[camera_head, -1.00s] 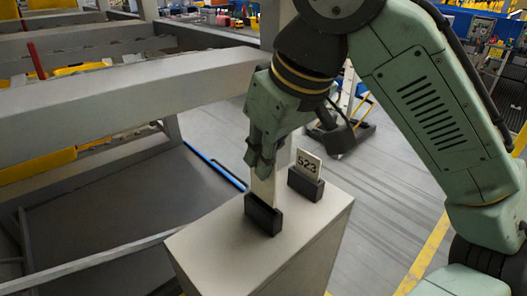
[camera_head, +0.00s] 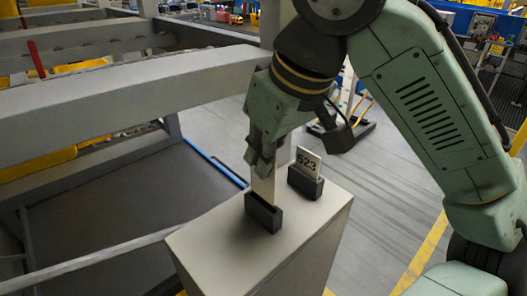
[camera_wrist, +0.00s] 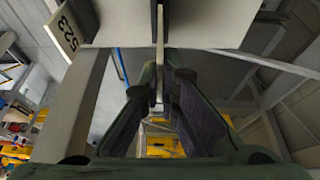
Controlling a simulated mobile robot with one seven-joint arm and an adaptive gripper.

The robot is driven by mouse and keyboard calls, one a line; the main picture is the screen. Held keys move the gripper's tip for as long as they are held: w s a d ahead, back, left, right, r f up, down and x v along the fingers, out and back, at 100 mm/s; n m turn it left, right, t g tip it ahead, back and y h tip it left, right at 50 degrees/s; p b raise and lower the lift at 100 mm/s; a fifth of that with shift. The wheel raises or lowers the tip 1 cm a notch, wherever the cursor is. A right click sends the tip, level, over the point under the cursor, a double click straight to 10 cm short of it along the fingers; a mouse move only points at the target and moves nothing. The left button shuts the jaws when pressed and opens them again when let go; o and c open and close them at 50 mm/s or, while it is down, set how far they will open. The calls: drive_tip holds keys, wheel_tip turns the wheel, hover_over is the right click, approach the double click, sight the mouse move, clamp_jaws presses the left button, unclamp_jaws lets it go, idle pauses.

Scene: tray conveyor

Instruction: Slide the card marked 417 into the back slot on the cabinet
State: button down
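My gripper (camera_head: 262,163) points down over the cabinet (camera_head: 240,238) and is shut on a pale upright card (camera_head: 264,187). The card's number cannot be read. Its lower end is at the near black slot holder (camera_head: 263,213); it looks lined up with the opening, but how deep it sits cannot be told. In the wrist view the held card (camera_wrist: 159,52) shows edge-on between the fingers (camera_wrist: 160,85). A second black slot holder (camera_head: 305,184) stands farther back to the right, with a card marked 523 (camera_head: 308,161) upright in it.
A large grey beam frame (camera_head: 120,105) fills the left side, close to the cabinet. Open floor with a yellow line (camera_head: 428,250) lies to the right. The cabinet top around the two holders is otherwise clear.

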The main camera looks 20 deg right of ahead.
sight(265, 180)
drive_tip(key=shift+f+b, duration=1.6)
drive_tip(key=shift+f, duration=1.05)
drive_tip(key=c, duration=1.7)
unclamp_jaws()
drive_tip(key=shift+r, duration=0.1)
drive_tip(key=v, duration=1.2)
drive_tip(key=shift+w, duration=0.1)
